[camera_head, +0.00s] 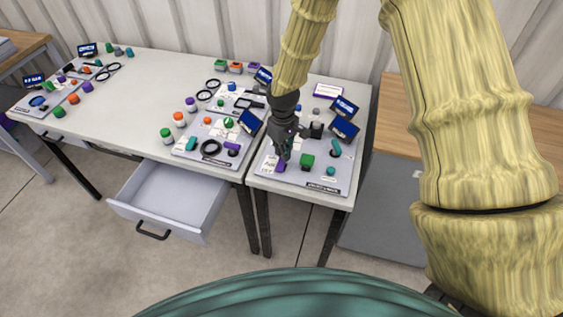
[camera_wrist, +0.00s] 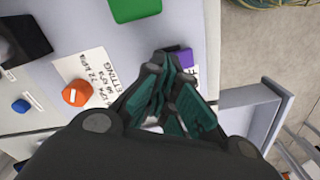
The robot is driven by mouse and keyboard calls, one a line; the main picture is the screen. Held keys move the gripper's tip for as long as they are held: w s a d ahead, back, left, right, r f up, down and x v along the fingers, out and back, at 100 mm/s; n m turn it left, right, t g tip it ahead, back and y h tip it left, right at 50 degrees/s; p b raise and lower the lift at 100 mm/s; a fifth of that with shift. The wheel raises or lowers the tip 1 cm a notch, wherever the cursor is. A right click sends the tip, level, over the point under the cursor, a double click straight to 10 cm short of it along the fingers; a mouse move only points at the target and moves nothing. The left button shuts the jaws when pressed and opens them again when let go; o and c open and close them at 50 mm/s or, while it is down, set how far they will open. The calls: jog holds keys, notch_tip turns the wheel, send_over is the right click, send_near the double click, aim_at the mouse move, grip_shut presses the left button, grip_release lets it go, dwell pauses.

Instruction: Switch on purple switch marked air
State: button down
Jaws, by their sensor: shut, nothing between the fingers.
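The purple switch (camera_head: 281,166) sits at the front left of the grey panel (camera_head: 318,181) on the right-hand table. My gripper (camera_head: 284,155) is shut and empty, pointing down at the purple switch, with its fingertips right over or beside it. In the wrist view, the purple switch (camera_wrist: 187,56) shows just past my closed fingertips (camera_wrist: 168,70), which hide part of it. I cannot tell whether they touch it. A white label beside it is mostly covered by the fingers, and its word cannot be read. Which way the switch is set cannot be told.
An orange knob (camera_wrist: 76,93) lies near a printed card. A neighbouring panel (camera_head: 188,154) stands to the left. An open drawer (camera_head: 170,196) juts out below the left table.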

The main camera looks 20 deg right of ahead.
jog(key=shift+f+b, duration=0.4)
jog(key=shift+f, duration=0.55)
dwell(0.7)
jog(key=shift+r+p, duration=2.6)
jog(key=shift+r, duration=0.95)
jog(key=shift+f, duration=0.1)
